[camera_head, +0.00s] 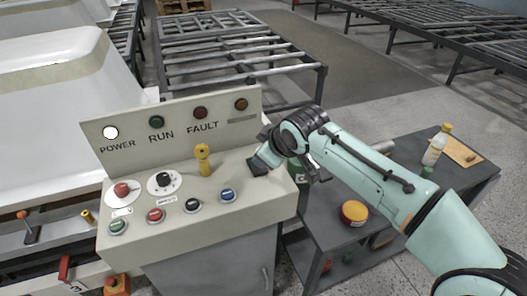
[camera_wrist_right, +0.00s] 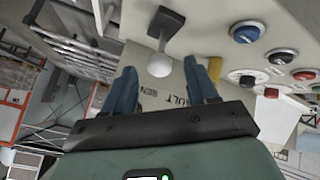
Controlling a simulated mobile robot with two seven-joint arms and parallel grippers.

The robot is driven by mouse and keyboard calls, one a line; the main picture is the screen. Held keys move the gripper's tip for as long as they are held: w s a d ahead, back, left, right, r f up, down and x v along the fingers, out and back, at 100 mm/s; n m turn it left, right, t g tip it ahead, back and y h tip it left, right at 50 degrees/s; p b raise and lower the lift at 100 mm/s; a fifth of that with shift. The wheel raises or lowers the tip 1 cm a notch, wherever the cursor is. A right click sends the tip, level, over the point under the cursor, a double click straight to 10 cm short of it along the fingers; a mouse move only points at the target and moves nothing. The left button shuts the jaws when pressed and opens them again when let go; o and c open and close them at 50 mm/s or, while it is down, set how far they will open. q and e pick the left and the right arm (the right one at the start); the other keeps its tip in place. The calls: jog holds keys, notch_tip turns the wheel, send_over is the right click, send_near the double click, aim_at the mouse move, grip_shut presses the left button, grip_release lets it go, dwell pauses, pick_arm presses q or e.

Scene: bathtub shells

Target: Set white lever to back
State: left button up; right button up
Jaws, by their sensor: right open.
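The white lever (camera_wrist_right: 159,64) shows in the right wrist view as a white ball knob on a short stem, rising from a dark base plate (camera_wrist_right: 166,22). My right gripper (camera_wrist_right: 162,86) is open. Its two dark blue fingers stand on either side of the knob in that view, with gaps between them and the knob; I cannot tell the depth. In the head view my right gripper (camera_head: 263,158) is over the right end of the grey control console (camera_head: 244,215), and the lever's knob is hidden behind it. My left gripper is not in view.
A yellow lever (camera_head: 203,160) stands left of the gripper on the console, near several knobs and push buttons. The upright panel (camera_head: 180,117) with lamps rises behind. A dark side table (camera_head: 400,215) holds a bottle (camera_head: 436,147) and a yellow-and-red round item (camera_head: 354,212).

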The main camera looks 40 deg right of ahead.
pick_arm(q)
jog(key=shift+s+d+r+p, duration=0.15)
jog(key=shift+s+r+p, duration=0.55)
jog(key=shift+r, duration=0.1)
pick_arm(e)
jog(key=v, duration=0.9)
jog(key=shift+a, duration=0.1)
